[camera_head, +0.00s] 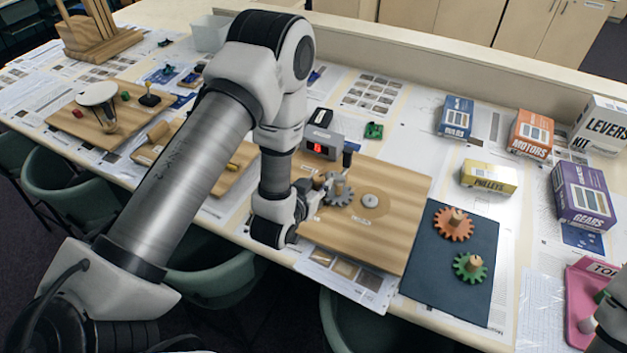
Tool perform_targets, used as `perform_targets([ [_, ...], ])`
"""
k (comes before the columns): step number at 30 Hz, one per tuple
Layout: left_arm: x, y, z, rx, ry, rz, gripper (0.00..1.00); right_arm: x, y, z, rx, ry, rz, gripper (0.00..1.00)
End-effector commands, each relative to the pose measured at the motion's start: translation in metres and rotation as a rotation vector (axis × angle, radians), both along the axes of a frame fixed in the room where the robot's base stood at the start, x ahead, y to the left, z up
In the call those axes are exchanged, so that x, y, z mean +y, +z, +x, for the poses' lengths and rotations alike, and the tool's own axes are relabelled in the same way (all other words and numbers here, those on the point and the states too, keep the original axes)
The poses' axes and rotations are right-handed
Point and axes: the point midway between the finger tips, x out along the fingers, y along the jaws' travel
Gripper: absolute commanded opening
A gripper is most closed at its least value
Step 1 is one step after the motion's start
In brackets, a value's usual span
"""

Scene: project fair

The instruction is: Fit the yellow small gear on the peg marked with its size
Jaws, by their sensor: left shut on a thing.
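My left gripper (318,186) is low over the left part of the wooden gear board (398,210), beside a grey gear (339,190). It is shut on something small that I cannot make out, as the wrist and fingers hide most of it. I see no yellow gear plainly. Small pale labels lie on the board, too small to read. An orange gear (453,224) and a green gear (469,267), each with a wooden knob, lie on the dark mat (436,272).
A grey box with a red display (322,141) and a dark-handled post stand at the board's back edge. A yellow box (489,177) and several kit boxes stand at the right. A pink tray (580,290) is at the lower right. Chairs line the front.

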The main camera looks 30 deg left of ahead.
Motion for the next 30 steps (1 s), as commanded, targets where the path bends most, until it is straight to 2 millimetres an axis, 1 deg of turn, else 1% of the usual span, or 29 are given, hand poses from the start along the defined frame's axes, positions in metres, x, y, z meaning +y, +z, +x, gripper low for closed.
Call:
perform_targets([
  [1,0.000,-0.011,0.000,0.001,0.001,0.000,0.10,0.000,-0.010,0.000,0.000,0.000,0.000,0.40],
  [3,0.000,-0.021,0.000,0.001,0.001,0.000,0.10,0.000,-0.016,0.000,0.000,0.000,0.000,0.40],
  [6,0.000,-0.034,0.000,0.001,0.001,-0.001,0.10,0.000,-0.026,0.000,0.000,0.001,0.000,0.40],
  [10,0.001,-0.044,0.000,0.000,0.001,-0.001,0.10,0.000,-0.033,0.000,0.000,0.001,0.000,0.40],
  [30,0.000,-0.045,0.000,0.000,0.001,0.000,0.10,0.000,-0.034,0.000,0.000,0.001,0.000,0.40],
])
